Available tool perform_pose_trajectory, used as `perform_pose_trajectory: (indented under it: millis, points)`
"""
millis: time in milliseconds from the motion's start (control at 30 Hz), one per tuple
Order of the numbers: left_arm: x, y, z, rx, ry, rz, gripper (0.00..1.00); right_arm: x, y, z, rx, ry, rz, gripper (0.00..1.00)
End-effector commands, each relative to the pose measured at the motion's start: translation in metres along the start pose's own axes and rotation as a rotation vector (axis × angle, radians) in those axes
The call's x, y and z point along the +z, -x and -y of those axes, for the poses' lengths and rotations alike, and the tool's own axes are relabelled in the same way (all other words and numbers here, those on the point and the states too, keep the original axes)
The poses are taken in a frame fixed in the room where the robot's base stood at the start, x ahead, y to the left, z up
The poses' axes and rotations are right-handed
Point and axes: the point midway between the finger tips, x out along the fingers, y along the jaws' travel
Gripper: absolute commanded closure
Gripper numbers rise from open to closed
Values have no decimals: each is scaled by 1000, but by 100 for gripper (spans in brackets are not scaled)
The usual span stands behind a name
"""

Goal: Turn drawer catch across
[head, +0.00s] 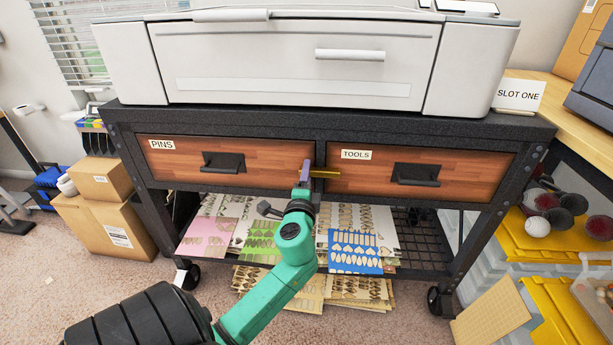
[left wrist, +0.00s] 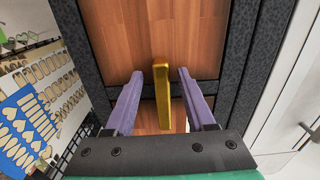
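The drawer catch is a thin brass-yellow bar (head: 326,174) at the dark post between the two drawers. In the head view it lies about level, reaching right over the front of the TOOLS drawer (head: 365,183); its left end is hidden by my gripper. The PINS drawer (head: 270,150) is on the left. Both drawers look shut. My left gripper (head: 305,171) is at the catch. In the left wrist view its purple fingers (left wrist: 160,74) are apart, one on each side of the catch (left wrist: 162,98), with a gap showing on both sides. My right gripper is out of view.
A large white printer (head: 290,60) stands on the black bench above the drawers. Black drawer handles (head: 223,163) stick out on both sides of the catch. Cut sheets (head: 355,250) lie on the mesh shelf below. Cardboard boxes (head: 108,215) stand at left, yellow-lidded bins (head: 550,240) at right.

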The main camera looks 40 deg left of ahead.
Motion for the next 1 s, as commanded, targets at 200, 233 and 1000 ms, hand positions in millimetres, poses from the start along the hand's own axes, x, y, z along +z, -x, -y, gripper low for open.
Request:
perform_pose_trajectory:
  millis: [200,233,1000]
  points:
    - [0,1,1,-2,-1,0,45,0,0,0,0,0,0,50]
    - [0,2,1,-2,-1,0,45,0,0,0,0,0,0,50]
    - [0,146,0,0,0,1,45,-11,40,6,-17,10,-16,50]
